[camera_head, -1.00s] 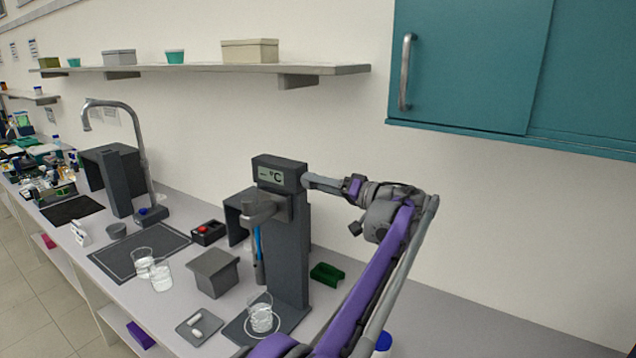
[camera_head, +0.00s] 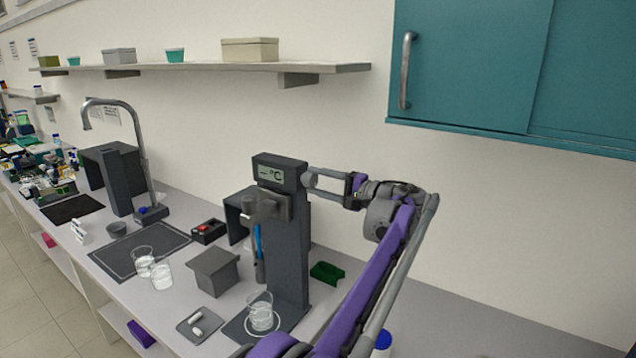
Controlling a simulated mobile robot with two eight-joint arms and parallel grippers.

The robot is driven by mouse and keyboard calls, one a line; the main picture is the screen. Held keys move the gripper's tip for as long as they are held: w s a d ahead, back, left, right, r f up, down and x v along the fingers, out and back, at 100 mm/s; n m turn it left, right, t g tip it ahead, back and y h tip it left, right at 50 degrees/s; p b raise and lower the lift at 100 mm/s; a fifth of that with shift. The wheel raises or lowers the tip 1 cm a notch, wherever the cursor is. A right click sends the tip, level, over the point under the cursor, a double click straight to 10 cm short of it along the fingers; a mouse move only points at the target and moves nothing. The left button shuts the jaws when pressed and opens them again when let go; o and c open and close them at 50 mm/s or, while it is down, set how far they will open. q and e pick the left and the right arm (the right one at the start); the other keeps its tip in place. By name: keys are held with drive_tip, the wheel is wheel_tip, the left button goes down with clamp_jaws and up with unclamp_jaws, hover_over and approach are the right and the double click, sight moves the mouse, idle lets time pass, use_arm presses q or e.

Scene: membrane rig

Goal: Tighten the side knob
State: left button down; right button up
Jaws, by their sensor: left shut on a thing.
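A dark grey rig column (camera_head: 288,245) stands on the bench with a °C display (camera_head: 270,174) at its top. My left gripper (camera_head: 311,181) is at the right side of the rig's head, level with the display. It is shut on the side knob, which is mostly hidden between the fingertips. Wall shows through the gap behind the tips. A grey clamp part (camera_head: 262,208) with a blue-marked probe (camera_head: 258,243) hangs on the column's left. A glass beaker (camera_head: 261,311) stands on the rig's base below. My right gripper is not in view.
A grey box (camera_head: 213,271), a small tray (camera_head: 200,324) with white pieces, and two beakers (camera_head: 161,276) stand left of the rig. A green tray (camera_head: 327,273) lies right of it. A teal cabinet (camera_head: 470,65) hangs above right; a shelf (camera_head: 200,69) runs behind.

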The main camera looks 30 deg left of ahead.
use_arm(q)
drive_tip(key=shift+m, duration=0.6)
drive_tip(key=shift+c, duration=1.5)
unclamp_jaws()
drive_tip(key=shift+d, duration=0.15)
drive_tip(key=d, duration=1)
drive_tip(key=shift+s+d, duration=0.3)
drive_tip(key=shift+s, duration=0.1)
